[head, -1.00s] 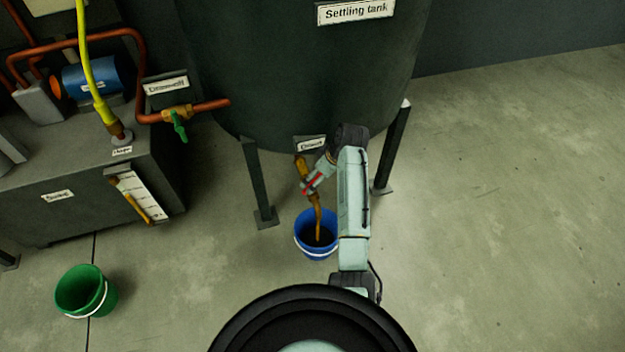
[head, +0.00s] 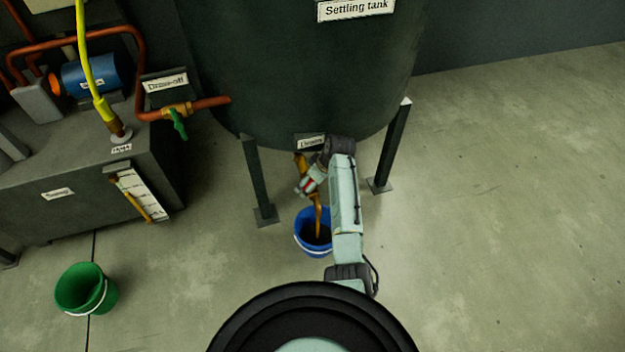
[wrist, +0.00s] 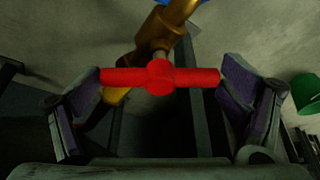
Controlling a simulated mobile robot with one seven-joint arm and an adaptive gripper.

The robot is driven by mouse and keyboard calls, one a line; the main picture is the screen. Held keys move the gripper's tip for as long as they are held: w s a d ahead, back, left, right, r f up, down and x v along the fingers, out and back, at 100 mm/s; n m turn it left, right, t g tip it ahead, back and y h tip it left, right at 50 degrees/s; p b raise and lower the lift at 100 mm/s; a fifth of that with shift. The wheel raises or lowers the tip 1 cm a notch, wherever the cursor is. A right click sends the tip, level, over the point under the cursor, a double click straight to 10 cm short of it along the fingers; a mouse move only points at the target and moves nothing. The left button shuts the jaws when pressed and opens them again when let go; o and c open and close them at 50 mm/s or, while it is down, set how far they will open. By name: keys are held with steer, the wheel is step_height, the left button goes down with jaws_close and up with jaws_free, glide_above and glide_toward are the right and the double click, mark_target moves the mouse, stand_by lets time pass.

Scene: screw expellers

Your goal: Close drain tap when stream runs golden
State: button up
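The drain tap has a brass body (wrist: 162,32) and a red T-shaped handle (wrist: 160,77), seen close up in the wrist view. My gripper (wrist: 160,82) spans the handle lengthwise, with a purple-padded finger against each end. In the head view my gripper (head: 309,184) is at the tap under the settling tank (head: 300,70), partly hiding it. A golden-brown stream (head: 318,215) runs from the tap into the blue bucket (head: 301,240). The liquid in the bucket looks dark.
Tank legs (head: 258,185) stand on both sides of the tap. A green bucket (head: 85,290) stands at lower left. A grey box tank with a level gauge (head: 140,195) and a draw-off tap with a green handle (head: 179,124) are at left. The floor at right is clear.

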steer(key=c, duration=0.7)
steer(key=shift+c, duration=0.2)
steer(key=shift+r, duration=0.1)
steer(key=m+p, duration=0.2)
steer(key=shift+a+r+m+t+h+p, duration=0.1)
steer(key=shift+m+t+h+p, duration=0.25)
steer(key=shift+m+t+h, duration=0.05)
steer(key=shift+m+t+h+p, duration=0.3)
steer(key=shift+m+h+p, duration=0.65)
steer(key=shift+m, duration=0.95)
steer(key=shift+f+y, duration=0.2)
steer(key=shift+y, duration=0.05)
steer(key=o, duration=1.1)
